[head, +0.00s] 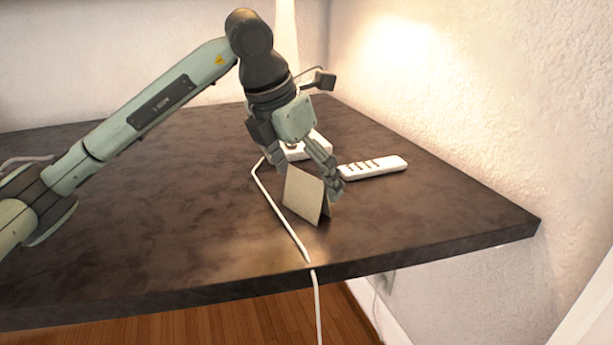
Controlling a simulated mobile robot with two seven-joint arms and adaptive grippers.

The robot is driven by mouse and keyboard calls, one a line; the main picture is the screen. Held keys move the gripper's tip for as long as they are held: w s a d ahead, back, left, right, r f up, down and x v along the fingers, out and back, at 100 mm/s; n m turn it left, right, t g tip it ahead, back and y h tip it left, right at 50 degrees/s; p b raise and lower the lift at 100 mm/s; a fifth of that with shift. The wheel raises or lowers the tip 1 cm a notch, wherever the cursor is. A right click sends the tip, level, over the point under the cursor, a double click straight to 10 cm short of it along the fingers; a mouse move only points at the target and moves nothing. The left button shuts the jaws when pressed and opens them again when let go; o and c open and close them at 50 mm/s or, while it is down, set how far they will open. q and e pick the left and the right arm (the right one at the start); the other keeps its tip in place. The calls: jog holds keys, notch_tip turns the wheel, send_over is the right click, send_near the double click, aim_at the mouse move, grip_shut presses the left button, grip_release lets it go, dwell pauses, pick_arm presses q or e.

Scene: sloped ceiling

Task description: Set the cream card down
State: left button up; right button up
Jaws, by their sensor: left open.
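The cream card (303,196) is a small folded card that stands like a tent on the dark table (170,225), towards its front edge. My left gripper (306,172) is open and points down at the card from behind and above. One finger is to the left of the card's top and the other is close to its right side. Whether a finger touches the card I cannot tell. The card's far side is mostly hidden. My right gripper is not in view.
A white power strip (374,167) lies to the right behind the card. A white device (308,146) sits partly hidden behind my gripper. A white cable (279,213) runs left of the card and over the front edge.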

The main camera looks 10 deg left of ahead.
pick_arm(q)
jog(key=v, duration=1.2)
jog(key=shift+p, duration=0.3)
jog(key=shift+s, duration=0.1)
